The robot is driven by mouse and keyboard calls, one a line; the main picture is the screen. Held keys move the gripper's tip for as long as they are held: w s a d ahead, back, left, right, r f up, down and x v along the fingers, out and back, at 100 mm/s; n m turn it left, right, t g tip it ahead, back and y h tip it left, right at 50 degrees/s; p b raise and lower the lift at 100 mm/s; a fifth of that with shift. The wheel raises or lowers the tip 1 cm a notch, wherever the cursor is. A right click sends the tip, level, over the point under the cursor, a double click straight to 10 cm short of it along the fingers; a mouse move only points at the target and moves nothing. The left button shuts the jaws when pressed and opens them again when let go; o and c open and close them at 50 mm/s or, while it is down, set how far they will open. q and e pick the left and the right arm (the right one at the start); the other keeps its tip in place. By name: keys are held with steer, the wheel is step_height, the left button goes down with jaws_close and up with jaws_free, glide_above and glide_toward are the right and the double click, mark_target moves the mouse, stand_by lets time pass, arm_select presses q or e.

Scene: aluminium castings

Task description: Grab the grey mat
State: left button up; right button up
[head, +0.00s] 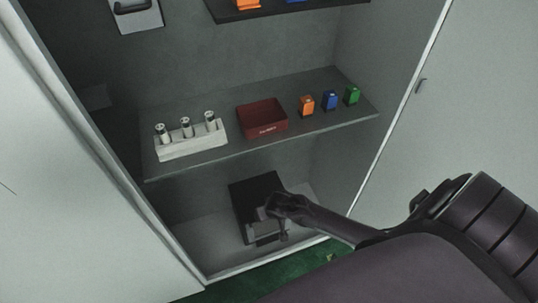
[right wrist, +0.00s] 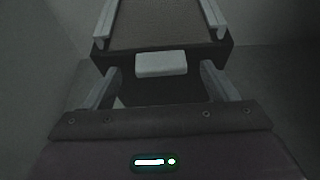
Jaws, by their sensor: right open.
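A dark, flat, rectangular thing (head: 252,190) lies on the cabinet floor, partly hidden by my right arm. In the right wrist view a textured grey-brown surface (right wrist: 160,24) lies between two pale rails; it may be the grey mat, but I cannot tell for sure. A pale block (right wrist: 161,64) sits at its near dark edge. My right gripper (right wrist: 160,78) is open, one finger on either side of the pale block, with gaps showing. In the head view the right gripper (head: 265,228) is over the near part of the dark thing. My left gripper is out of view.
The middle shelf (head: 210,150) above holds a white rack (head: 190,144) with bottles, a red bin (head: 262,118), and orange (head: 307,105), blue (head: 329,100) and green (head: 352,94) boxes. Cabinet walls close in both sides. The cabinet floor is bare right of the dark thing.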

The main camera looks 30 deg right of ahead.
steer(key=shift+x, duration=1.1)
steer(key=c, duration=1.4)
steer(key=shift+r, duration=0.1)
